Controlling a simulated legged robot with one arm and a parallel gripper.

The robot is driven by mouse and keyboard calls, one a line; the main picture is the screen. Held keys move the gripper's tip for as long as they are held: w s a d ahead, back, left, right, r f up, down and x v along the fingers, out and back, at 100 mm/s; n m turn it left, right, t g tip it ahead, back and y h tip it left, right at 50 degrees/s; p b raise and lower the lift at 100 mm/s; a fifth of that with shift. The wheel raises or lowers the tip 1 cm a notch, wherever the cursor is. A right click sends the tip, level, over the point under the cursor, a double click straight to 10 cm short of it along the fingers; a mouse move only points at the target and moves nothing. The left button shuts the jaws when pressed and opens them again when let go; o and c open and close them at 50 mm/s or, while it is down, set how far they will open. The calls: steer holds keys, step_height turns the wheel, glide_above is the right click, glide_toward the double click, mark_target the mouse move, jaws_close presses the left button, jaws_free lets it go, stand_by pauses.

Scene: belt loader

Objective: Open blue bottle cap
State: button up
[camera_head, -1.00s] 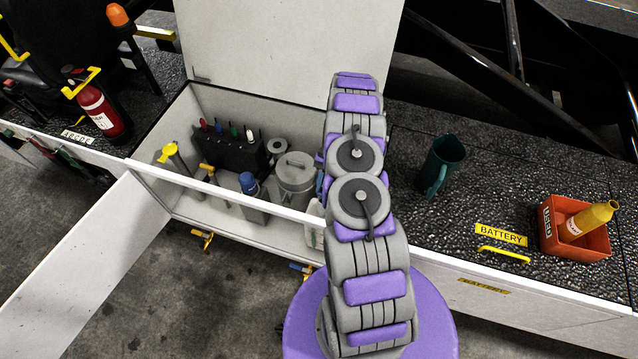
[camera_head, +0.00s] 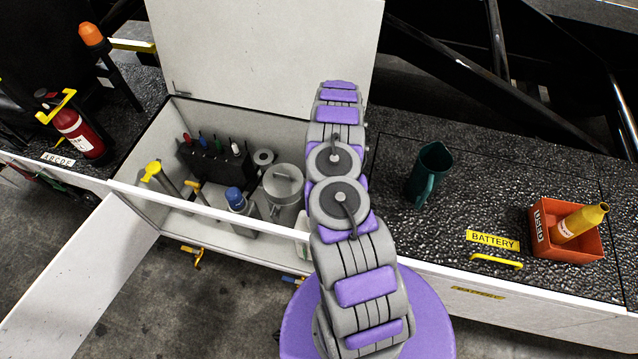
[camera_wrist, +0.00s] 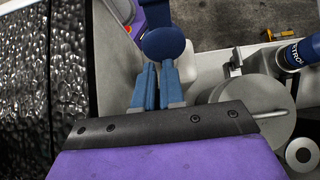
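A round dark-blue cap (camera_wrist: 163,42) shows in the wrist view, just beyond the tips of my gripper (camera_wrist: 158,68). A pale container edge (camera_head: 302,233) beside my arm shows in the head view, mostly hidden. My gripper's two light-blue fingers lie close together with a narrow gap between them. I see nothing held in that gap, and I cannot tell whether the tips touch the cap. My arm hides the gripper in the head view. Another blue top (camera_head: 236,197), on a grey container in the bin, also shows in the wrist view (camera_wrist: 302,52) with lettering.
The open white bin (camera_head: 245,222) also holds a grey metal can (camera_head: 282,190) and a black rack (camera_head: 215,160) of tools. Its front wall lies close to my arm. A green jug (camera_head: 428,172) and a red box (camera_head: 565,245) stand on the black deck to the right.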

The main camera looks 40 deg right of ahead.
steer(key=o, duration=0.7)
steer(key=a, duration=0.1)
steer(key=a+r, duration=0.1)
steer(key=shift+a, duration=0.3)
steer(key=shift+o, duration=0.5)
steer(key=shift+s+d+f, duration=0.1)
steer(key=shift+d, duration=0.55)
steer(key=v, duration=0.7)
steer(key=shift+a+p, duration=0.25)
steer(key=shift+p, duration=0.05)
steer(key=shift+w+r, duration=0.2)
steer(key=shift+r, duration=0.05)
